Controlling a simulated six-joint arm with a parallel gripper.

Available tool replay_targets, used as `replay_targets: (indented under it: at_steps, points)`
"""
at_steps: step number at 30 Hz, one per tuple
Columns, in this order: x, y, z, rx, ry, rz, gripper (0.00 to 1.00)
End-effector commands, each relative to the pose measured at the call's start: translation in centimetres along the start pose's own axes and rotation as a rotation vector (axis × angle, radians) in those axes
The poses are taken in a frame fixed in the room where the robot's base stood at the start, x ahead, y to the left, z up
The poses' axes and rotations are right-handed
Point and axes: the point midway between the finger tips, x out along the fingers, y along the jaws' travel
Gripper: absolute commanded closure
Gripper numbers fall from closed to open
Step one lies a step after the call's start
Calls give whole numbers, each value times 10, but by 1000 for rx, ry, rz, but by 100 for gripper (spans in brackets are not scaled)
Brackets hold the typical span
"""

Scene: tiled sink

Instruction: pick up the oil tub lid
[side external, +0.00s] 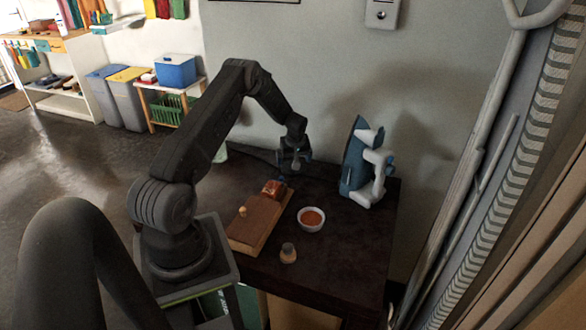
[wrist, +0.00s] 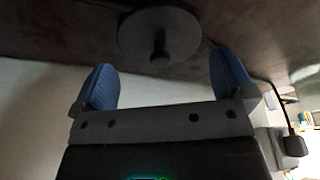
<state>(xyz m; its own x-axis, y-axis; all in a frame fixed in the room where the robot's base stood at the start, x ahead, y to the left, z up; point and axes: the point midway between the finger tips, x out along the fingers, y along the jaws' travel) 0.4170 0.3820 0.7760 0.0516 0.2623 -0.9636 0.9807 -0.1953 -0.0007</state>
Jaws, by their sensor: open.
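A dark round lid (wrist: 150,30) with a short central knob lies on the dark tabletop at the top middle of the wrist view. My gripper (wrist: 162,68) is open and empty, its two blue fingertips apart to the left and right of the knob in that picture. I cannot tell the height left between the fingertips and the lid. In the side external view my gripper (side external: 294,163) hangs low over the back of the table, and I cannot make out the lid there.
In front of my gripper are a wooden board (side external: 248,228) with a reddish-brown item (side external: 273,188), a white bowl of orange food (side external: 311,219) and a small jar (side external: 288,253). A blue and white upright appliance (side external: 362,165) stands to the right. The wall is close behind.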

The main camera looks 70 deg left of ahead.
Motion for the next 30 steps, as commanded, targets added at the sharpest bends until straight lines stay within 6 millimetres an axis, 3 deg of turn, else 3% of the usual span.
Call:
replay_targets:
  at_steps: [6, 14, 23, 30]
  points:
    - [26, 0, 0, -1, 1, 1, 0]
    - [27, 0, 0, -1, 1, 1, 0]
    - [27, 0, 0, -1, 0, 1, 29]
    - [26, 0, 0, -1, 1, 1, 29]
